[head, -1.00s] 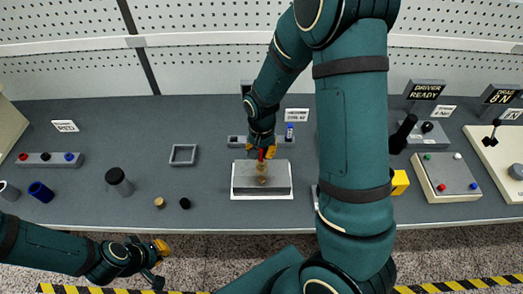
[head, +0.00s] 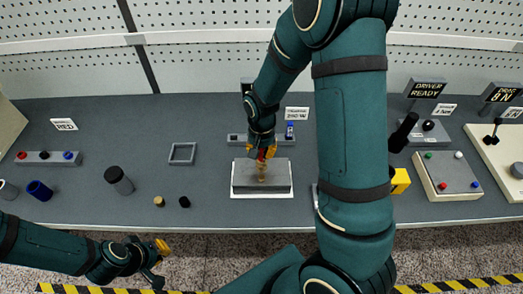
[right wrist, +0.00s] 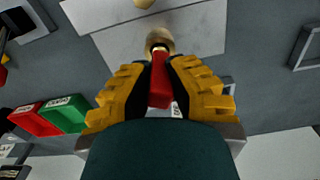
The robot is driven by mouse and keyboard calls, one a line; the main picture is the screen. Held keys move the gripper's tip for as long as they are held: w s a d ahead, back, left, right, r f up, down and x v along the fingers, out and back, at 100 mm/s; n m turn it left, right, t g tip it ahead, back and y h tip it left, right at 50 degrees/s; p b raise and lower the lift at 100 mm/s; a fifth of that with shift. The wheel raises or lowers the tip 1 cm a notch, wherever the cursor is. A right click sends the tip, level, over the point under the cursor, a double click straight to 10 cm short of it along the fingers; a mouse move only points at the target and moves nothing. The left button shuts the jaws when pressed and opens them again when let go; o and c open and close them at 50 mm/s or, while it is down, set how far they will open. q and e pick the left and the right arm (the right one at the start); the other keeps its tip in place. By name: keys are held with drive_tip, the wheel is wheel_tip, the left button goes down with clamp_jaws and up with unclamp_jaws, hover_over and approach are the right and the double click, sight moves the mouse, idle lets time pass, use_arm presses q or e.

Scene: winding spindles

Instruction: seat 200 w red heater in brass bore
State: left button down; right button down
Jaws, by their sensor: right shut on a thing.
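My right gripper (head: 262,154) is above the pale grey block (head: 243,178) at mid-table, fingers pointing down. In the right wrist view its yellow fingers (right wrist: 160,88) are shut on the red heater (right wrist: 160,90). The heater's far end meets a round brass piece (right wrist: 159,41); I cannot tell whether its tip is inside the bore. In the head view the brass (head: 262,172) shows just below the fingers, and the heater is mostly hidden. My left gripper (head: 159,262) hangs off the table's front edge at lower left, holding nothing visible; its finger gap is unclear.
A blue item (head: 290,130) stands in a grey rack behind the block. A square grey tray (head: 183,153), a dark jar (head: 119,181) and two small caps lie left. A button box (head: 446,176) stands right.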

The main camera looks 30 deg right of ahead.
drive_tip(key=shift+f, duration=0.35)
idle(0.4)
drive_tip(key=c, duration=1)
unclamp_jaws()
wheel_tip(320, 180, up, 12)
drive_tip(key=shift+r, duration=0.1)
